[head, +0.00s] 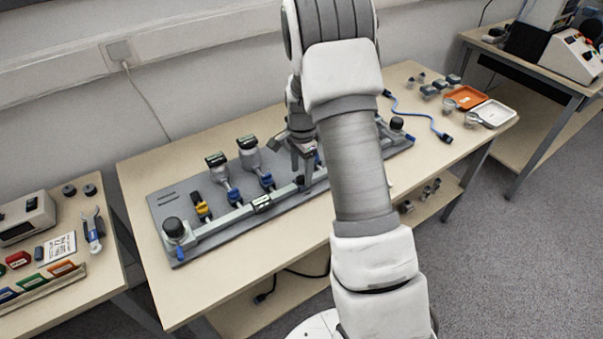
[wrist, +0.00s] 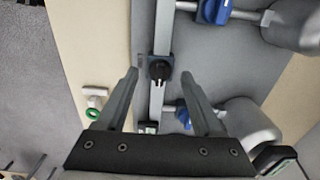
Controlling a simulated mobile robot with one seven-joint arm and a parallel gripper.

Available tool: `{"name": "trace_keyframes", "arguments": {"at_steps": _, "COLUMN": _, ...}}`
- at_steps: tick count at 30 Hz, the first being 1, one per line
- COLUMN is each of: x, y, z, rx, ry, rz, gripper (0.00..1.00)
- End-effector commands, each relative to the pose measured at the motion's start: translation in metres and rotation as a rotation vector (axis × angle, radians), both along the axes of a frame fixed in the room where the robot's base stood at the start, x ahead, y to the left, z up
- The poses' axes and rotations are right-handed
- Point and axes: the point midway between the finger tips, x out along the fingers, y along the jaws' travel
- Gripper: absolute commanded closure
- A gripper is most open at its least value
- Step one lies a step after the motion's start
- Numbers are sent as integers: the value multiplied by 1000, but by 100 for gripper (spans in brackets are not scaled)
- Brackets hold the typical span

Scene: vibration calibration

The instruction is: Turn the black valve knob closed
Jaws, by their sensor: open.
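The black valve knob (wrist: 160,69) sits on a grey rail pipe in the wrist view, with a narrow handle pointing toward the bottom of the picture. My gripper (wrist: 159,76) is open, with one finger on each side of the knob and visible gaps to both. I cannot tell how far it stands above the knob. In the head view my gripper (head: 302,168) points down over the middle of the rail, and my arm hides part of the panel.
The grey panel (head: 170,205) on the bench carries blue valves (wrist: 214,10), a yellow valve (head: 202,209) and grey cylinders with displays (head: 217,160). A green-ringed fitting (wrist: 92,112) lies beside it. An orange tray (head: 466,97) and a white tray (head: 493,113) are at right.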

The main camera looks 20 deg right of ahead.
Motion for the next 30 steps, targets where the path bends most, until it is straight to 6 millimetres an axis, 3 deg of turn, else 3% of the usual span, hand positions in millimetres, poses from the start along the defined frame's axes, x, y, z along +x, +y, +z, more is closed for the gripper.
{"name": "trace_keyframes", "arguments": {"at_steps": 11, "x": 0, "y": 0, "z": -5, "rx": 0, "ry": 0, "rz": 0, "gripper": 34}}
{"name": "trace_keyframes", "arguments": {"at_steps": 22, "x": 0, "y": 0, "z": -5, "rx": 0, "ry": 0, "rz": 0, "gripper": 100}}
{"name": "trace_keyframes", "arguments": {"at_steps": 30, "x": 0, "y": 0, "z": -5, "rx": 0, "ry": 0, "rz": 8, "gripper": 100}}
